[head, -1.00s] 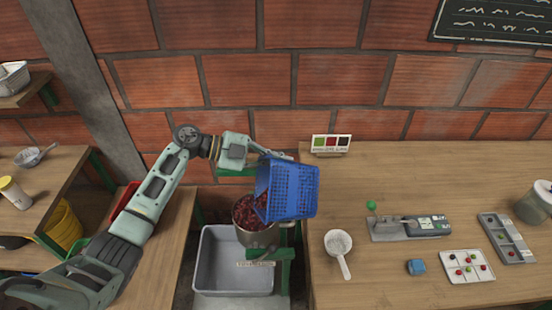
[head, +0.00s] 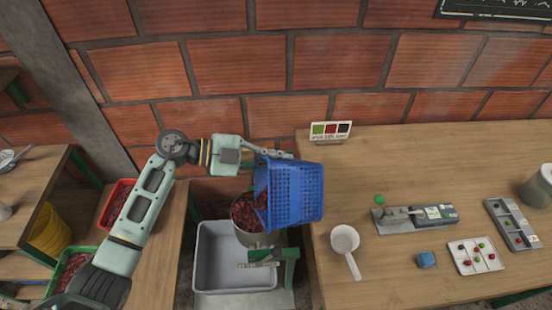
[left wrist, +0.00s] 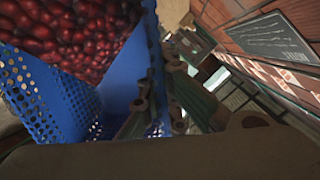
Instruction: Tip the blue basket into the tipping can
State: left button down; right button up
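The blue basket (head: 293,193), perforated, hangs tilted on its side with its mouth facing left, over the tipping can (head: 262,240). Dark red cherries show in the can and at the basket's mouth. The basket hides the can's right part. My left gripper (head: 278,156) is shut on the basket's upper edge. In the left wrist view, the gripper fingers (left wrist: 165,105) are at the blue basket wall (left wrist: 122,82), with red cherries at upper left; whether these lie in the basket or can is unclear. My right gripper is not in view.
The wooden table (head: 400,270) on the right holds a white scoop (head: 345,243), a device (head: 415,218) and sample trays. Red (head: 117,200) and green (head: 72,268) crates sit at left. A brick wall is behind.

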pick_arm(q)
jog(key=shift+w+a+f, duration=0.1)
jog(key=shift+a+f, duration=0.1)
jog(key=a+h+b, duration=0.1)
jog(key=b, duration=0.1)
jog(key=shift+a+b, duration=0.15)
jog(key=shift+b, duration=0.2)
jog(key=shift+a+h+b, duration=0.3)
jog(key=shift+b, duration=0.3)
jog(key=shift+a+r+h+b, duration=0.1)
jog(key=shift+a+h+b, duration=0.4)
jog(key=shift+b, duration=0.45)
jog(key=shift+a, duration=0.25)
jog(key=shift+a+r+b, duration=0.1)
jog(key=shift+r+b, duration=0.05)
jog(key=shift+b, duration=0.15)
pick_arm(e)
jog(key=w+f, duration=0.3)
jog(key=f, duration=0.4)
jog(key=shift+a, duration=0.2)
